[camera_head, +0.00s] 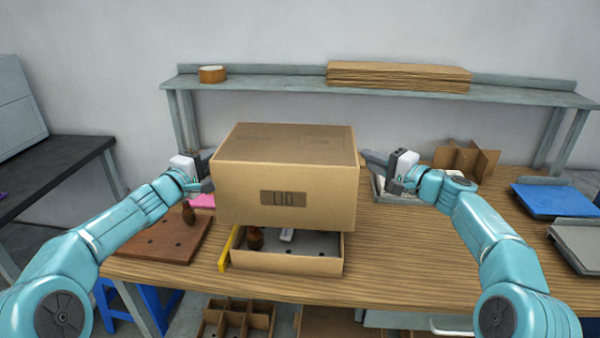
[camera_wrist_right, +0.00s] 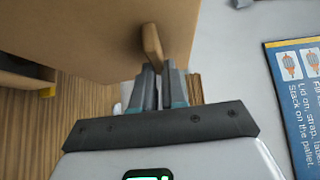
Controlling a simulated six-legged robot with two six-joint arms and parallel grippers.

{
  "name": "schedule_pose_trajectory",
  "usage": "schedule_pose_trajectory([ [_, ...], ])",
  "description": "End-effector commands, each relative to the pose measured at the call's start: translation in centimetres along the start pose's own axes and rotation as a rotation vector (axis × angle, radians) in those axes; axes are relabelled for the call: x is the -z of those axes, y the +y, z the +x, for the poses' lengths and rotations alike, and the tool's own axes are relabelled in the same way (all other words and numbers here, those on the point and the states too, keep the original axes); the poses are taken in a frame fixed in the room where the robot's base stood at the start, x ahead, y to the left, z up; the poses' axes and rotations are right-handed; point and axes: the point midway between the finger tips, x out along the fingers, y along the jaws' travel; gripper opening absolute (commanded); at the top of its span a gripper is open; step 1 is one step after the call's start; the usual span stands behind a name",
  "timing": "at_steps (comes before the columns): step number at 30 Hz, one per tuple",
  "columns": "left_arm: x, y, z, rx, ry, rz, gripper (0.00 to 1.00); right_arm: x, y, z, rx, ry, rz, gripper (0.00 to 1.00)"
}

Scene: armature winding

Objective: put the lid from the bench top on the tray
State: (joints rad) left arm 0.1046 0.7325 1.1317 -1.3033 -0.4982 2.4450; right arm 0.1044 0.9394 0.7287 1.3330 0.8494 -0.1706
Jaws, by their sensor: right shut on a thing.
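The lid (camera_head: 285,180) is a large brown cardboard box shape marked "LID", held level above the open tray (camera_head: 288,263). The lid's lower edge hides the tray's back part; I cannot tell whether they touch. My right gripper (camera_head: 372,160) is at the lid's right side. In the right wrist view, the right gripper (camera_wrist_right: 160,80) is shut on a small tab on the lid (camera_wrist_right: 85,35). My left gripper (camera_head: 208,170) is at the lid's left side, its fingers appearing closed on it, with the tips partly hidden. A dark brown piece and a pale piece lie in the tray.
A brown board (camera_head: 155,240) with holes and a brown piece lies at the left of the bench (camera_head: 430,265). A yellow strip (camera_head: 226,248) stands beside the tray. Cardboard dividers (camera_head: 467,158) and a blue panel (camera_head: 553,199) lie at the right. A shelf (camera_head: 280,84) runs behind.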

Motion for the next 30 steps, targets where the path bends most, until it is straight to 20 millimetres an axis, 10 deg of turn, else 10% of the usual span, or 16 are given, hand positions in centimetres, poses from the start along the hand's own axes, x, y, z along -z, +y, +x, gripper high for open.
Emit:
schedule_pose_trajectory([
  [30,0.29,0.01,0.49,0.0,-0.016,-0.001,0.0,0.01,-0.02,-0.15,0.0,0.019,0.001,0.0],
])
